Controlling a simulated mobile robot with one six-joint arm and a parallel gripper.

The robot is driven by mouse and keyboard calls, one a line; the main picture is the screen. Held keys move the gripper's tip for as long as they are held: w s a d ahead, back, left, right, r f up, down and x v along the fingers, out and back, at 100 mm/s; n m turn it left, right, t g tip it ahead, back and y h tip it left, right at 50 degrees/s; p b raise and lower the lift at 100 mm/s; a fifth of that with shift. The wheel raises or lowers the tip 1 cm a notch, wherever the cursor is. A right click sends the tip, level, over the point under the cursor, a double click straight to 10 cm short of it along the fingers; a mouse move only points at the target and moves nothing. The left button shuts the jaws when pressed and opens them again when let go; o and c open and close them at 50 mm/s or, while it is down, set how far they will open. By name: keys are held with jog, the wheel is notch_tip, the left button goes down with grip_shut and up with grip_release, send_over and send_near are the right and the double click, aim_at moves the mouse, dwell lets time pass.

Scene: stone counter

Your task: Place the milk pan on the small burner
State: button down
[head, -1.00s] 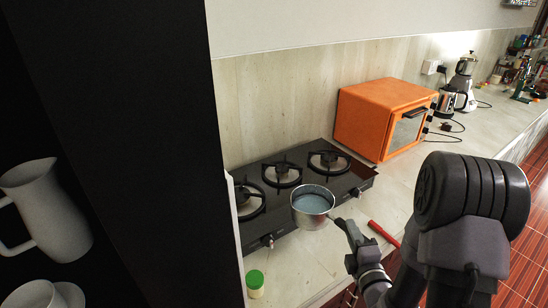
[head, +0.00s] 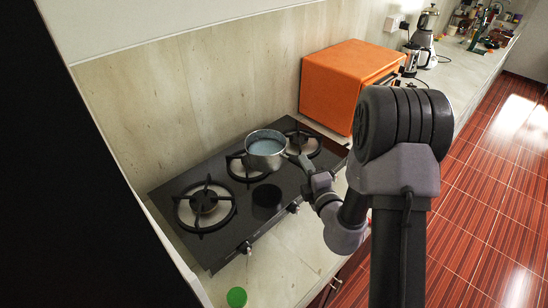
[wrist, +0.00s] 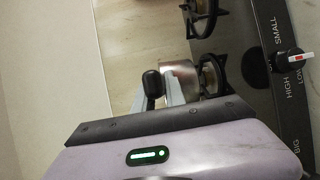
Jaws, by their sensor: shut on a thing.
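The milk pan (head: 266,153), a small metal pan with a blue-grey inside, is held roughly level over the black gas hob (head: 267,225). My gripper (head: 303,163) is to its right, shut on the pan's handle. In the wrist view the dark handle end (wrist: 153,83) sits between the fingers, with the pan's metal side (wrist: 178,75) beyond. The middle burner (head: 240,170) is partly hidden by the pan.
A left burner (head: 204,203) and a right burner (head: 303,145) flank the middle one. Knobs line the hob's front edge. An orange oven (head: 335,80) stands behind right. A green-lidded jar (head: 237,297) is at the near counter. A dark panel (head: 75,200) borders the left.

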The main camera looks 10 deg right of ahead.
aim_at(280, 161)
jog(key=w+a, duration=0.1)
jog(key=w, duration=0.1)
jog(key=w+a, duration=0.2)
jog(key=w, duration=0.1)
jog(key=w+a, duration=0.2)
jog(key=w, duration=0.1)
jog(key=shift+w+a+f, duration=0.15)
jog(key=shift+a+f, duration=0.1)
jog(key=shift+f, duration=0.15)
jog(key=shift+w+a+f, duration=0.1)
jog(key=shift+f, duration=0.1)
notch_tip(280, 161, down, 3)
jog(key=shift+f+b, duration=0.2)
jog(key=shift+b, duration=0.55)
jog(key=shift+r, duration=0.15)
jog(key=c, duration=1.7)
grip_release()
jog(key=shift+f, duration=0.25)
jog(key=shift+c, duration=0.2)
jog(key=o, duration=0.4)
jog(key=shift+c, duration=0.2)
